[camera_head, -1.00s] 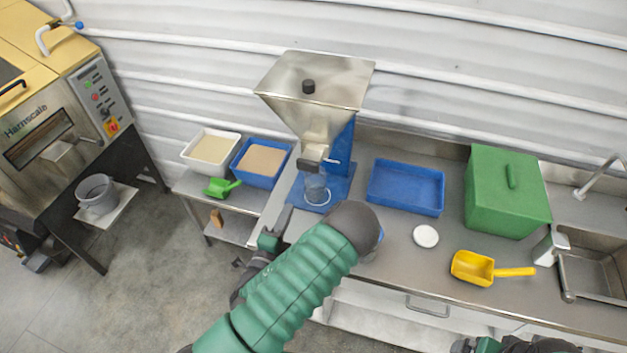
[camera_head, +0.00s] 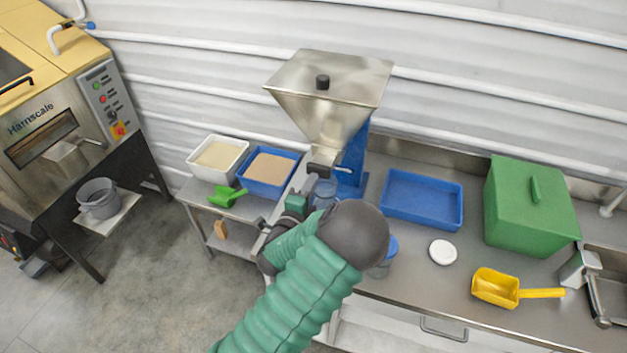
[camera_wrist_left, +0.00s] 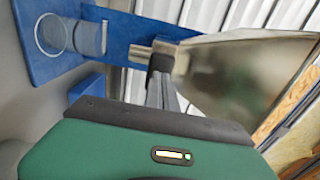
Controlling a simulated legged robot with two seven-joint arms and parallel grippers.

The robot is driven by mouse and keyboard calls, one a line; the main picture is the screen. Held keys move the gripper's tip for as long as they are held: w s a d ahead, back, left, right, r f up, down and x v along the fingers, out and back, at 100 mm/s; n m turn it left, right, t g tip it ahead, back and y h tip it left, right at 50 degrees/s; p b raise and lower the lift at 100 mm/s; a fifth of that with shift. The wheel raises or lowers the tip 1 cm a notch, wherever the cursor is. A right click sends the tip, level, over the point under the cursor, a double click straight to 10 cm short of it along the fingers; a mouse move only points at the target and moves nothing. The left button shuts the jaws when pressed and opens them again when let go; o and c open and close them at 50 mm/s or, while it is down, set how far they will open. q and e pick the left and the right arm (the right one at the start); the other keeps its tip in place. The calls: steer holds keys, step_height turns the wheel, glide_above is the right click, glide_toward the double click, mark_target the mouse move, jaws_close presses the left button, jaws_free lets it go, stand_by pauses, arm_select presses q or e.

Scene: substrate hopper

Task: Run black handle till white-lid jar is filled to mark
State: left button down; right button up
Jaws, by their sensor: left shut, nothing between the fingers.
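The steel hopper (camera_head: 335,90) stands on a blue stand at the back of the counter. A clear, open jar (camera_head: 325,189) is under its spout; it also shows in the wrist view (camera_wrist_left: 85,37) on the blue base. I cannot make out a mark or fill level. A white lid (camera_head: 443,252) lies on the counter. The dark handle (camera_wrist_left: 160,62) is at the spout, partly hidden by my fingers. My left gripper (camera_head: 309,182) is shut and empty, its fingertips close to the handle; I cannot tell whether they touch. My right gripper is out of view.
A blue-lidded jar (camera_head: 387,254) stands beside my forearm. A blue tray (camera_head: 422,222), green box (camera_head: 530,205) and yellow scoop (camera_head: 497,287) are to the right. White (camera_head: 240,158) and blue (camera_head: 290,178) bins and a green scoop (camera_head: 222,195) are to the left.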

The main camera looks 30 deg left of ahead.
mark_target(317, 170)
arm_select(q)
steer(key=x, duration=0.2)
steer(key=b+x, duration=0.1)
steer(key=x, duration=0.1)
steer(key=shift+w+d, duration=0.15)
steer(key=shift+w, duration=0.15)
steer(key=shift+s+r, duration=0.1)
steer(key=shift+r, duration=0.15)
steer(key=shift+r, duration=0.25)
stand_by(3.2)
stand_by(0.5)
